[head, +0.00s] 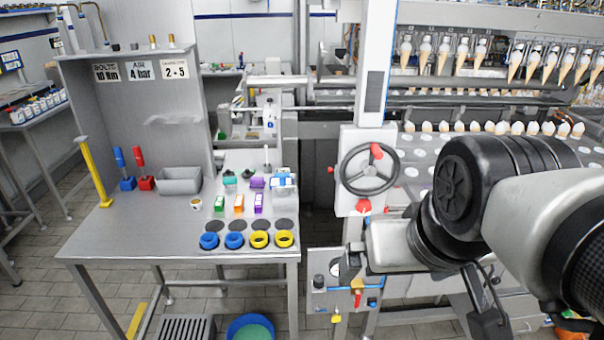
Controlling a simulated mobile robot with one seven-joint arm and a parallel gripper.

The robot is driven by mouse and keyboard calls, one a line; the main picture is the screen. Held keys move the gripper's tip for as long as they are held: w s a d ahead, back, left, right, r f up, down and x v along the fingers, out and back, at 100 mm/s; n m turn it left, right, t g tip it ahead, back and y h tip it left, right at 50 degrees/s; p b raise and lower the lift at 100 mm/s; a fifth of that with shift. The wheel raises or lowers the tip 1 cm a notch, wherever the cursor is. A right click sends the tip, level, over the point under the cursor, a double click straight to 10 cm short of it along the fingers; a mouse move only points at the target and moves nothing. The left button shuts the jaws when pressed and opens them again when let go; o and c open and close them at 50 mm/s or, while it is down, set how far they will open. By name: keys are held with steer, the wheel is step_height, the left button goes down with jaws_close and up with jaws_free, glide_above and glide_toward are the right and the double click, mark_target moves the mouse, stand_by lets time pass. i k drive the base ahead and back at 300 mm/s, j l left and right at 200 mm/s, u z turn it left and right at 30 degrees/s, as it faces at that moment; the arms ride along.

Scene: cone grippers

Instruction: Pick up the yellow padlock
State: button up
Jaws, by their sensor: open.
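A small yellow padlock (336,318) hangs at the lower edge of a grey panel (318,298) below the handwheel, at the bottom middle of the head view. It is small, and its shackle is hard to make out. My gripper (488,326) shows only in part as a dark shape at the lower right, beneath my arm's wrist. It is open and stands to the right of the padlock, apart from it. Its fingertips are not clearly visible. My arm hides part of the machine behind it.
The panel also carries a gauge, a red lever (357,298) and a blue knob (372,302). A black handwheel (347,178) stands above. A steel workbench (130,232) with blue and yellow rings is at left. A blue bucket (240,325) stands on the floor.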

mark_target(335, 318)
steer(key=i+l, duration=0.1)
steer(key=i, duration=0.3)
steer(key=z, duration=1.3)
steer(key=k+j+z, duration=0.15)
steer(key=j, duration=0.15)
steer(key=j+z, duration=0.15)
steer(key=j, duration=0.2)
steer(key=k+j+z, duration=0.15)
steer(key=k+j+u, duration=0.3)
steer(key=j, duration=0.25)
steer(key=j+z, duration=0.3)
steer(key=j, duration=0.1)
